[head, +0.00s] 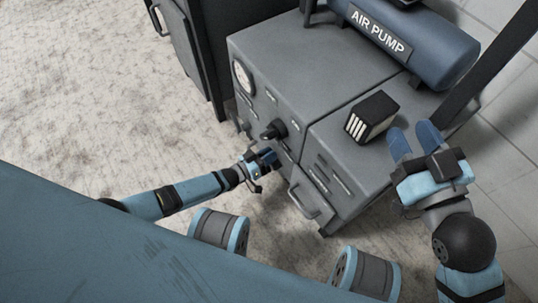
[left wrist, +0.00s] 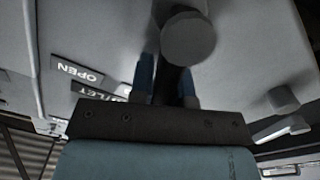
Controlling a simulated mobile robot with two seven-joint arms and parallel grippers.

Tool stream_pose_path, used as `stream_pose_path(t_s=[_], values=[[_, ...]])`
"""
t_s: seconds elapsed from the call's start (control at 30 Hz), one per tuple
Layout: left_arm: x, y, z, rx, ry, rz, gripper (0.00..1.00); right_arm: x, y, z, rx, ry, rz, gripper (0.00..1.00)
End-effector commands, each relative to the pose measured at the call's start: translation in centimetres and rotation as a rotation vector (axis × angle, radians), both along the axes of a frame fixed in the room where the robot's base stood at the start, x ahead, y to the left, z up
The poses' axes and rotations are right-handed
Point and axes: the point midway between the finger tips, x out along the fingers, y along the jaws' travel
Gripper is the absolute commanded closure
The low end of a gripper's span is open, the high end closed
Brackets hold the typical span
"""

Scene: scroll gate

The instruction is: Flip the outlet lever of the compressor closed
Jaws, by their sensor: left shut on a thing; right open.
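The compressor is a grey cabinet (head: 290,62) with a blue tank (head: 420,45) labelled AIR PUMP on top. A dark round knob, apparently the outlet lever's (head: 273,130), stands out from its front. In the left wrist view a dark lever with a round end (left wrist: 188,36) lies between my blue fingers, beside OPEN (left wrist: 77,70) and OUTLET (left wrist: 98,90) labels. My left gripper (head: 268,158) is shut on this lever at the cabinet front; the fingers partly hide it. My right gripper (head: 415,140) is open and empty, above the cabinet's right side.
A black box with white stripes (head: 372,117) sits on the cabinet top, left of my right gripper. A round gauge (head: 243,76) and a handle (head: 305,203) are on the cabinet front. A dark cabinet (head: 195,50) stands behind left. The floor at left is clear.

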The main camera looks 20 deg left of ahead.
Motion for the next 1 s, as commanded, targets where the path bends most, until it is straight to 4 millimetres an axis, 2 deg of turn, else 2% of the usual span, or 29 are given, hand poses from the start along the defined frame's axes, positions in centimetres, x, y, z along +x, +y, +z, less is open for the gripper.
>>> stream_pose_path(t_s=[0.4, 0.93, 0.97, 1.0], values=[[0.21, 0.51, -0.69, -0.133, 0.109, 0.000, 1.00, 0.37, -0.25, 0.62, -0.020, -0.062, -0.004, 0.57], [0.22, 0.56, -0.72, -0.151, 0.122, 0.001, 1.00, 0.34, -0.32, 0.47, -0.029, -0.062, -0.003, 0.57], [0.22, 0.56, -0.73, -0.151, 0.122, 0.001, 0.76, 0.33, -0.32, 0.44, -0.029, -0.061, -0.003, 0.57], [0.22, 0.56, -0.73, -0.151, 0.122, 0.001, 0.67, 0.33, -0.32, 0.39, -0.029, -0.060, -0.003, 0.57]])
